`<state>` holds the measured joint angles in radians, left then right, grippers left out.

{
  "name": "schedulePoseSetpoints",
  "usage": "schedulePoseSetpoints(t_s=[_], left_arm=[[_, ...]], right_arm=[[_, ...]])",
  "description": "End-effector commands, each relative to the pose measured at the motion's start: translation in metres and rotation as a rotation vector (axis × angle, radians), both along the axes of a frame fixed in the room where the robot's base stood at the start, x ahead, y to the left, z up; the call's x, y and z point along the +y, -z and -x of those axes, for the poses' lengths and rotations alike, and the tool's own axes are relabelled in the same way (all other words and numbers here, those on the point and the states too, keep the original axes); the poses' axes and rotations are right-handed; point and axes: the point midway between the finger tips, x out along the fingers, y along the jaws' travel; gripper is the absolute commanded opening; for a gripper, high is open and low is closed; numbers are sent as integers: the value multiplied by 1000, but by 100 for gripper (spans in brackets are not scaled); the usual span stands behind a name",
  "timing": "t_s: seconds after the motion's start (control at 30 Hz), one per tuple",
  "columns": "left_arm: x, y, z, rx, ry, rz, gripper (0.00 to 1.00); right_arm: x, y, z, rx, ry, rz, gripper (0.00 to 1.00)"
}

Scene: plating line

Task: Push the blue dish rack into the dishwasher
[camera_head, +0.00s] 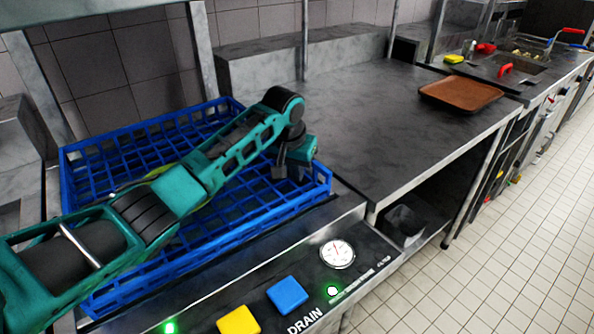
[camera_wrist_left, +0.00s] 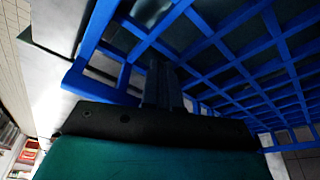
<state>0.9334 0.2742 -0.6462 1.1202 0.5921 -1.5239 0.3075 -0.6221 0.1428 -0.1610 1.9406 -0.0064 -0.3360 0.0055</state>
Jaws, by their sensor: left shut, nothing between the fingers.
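The blue dish rack (camera_head: 250,222) is an open lattice tray in the left half of the head view. It lies flat between the metal posts and behind the control panel of what looks like the dishwasher (camera_head: 361,258). My left arm crosses over the rack and hides part of its middle. My left gripper (camera_head: 279,172) is shut and empty, pointing down at the rack's right end. In the left wrist view the shut fingers (camera_wrist_left: 162,88) are close against the rack's bars (camera_wrist_left: 76,76); I cannot tell whether they touch. My right gripper is out of view.
The grey counter (camera_head: 350,110) right of the rack is mostly clear, with a brown tray (camera_head: 461,93) at its far end. The panel has a yellow button (camera_head: 239,321), a blue button (camera_head: 287,294) and a round gauge (camera_head: 337,253). Tiled floor lies right.

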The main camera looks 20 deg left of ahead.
Motion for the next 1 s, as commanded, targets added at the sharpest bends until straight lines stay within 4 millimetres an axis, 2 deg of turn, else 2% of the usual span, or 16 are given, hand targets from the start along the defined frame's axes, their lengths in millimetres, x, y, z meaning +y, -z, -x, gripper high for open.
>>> schedulePoseSetpoints(t_s=[0.23, 0.47, 1.0], left_arm=[[13, 1, 14, 3, -5, -2, 0], [16, 0, 20, 3, -4, -2, 0], [16, -51, 20, 1, -3, -1, 0]], right_arm=[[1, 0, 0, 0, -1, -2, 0], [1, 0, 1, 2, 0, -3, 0], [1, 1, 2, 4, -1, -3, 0]])
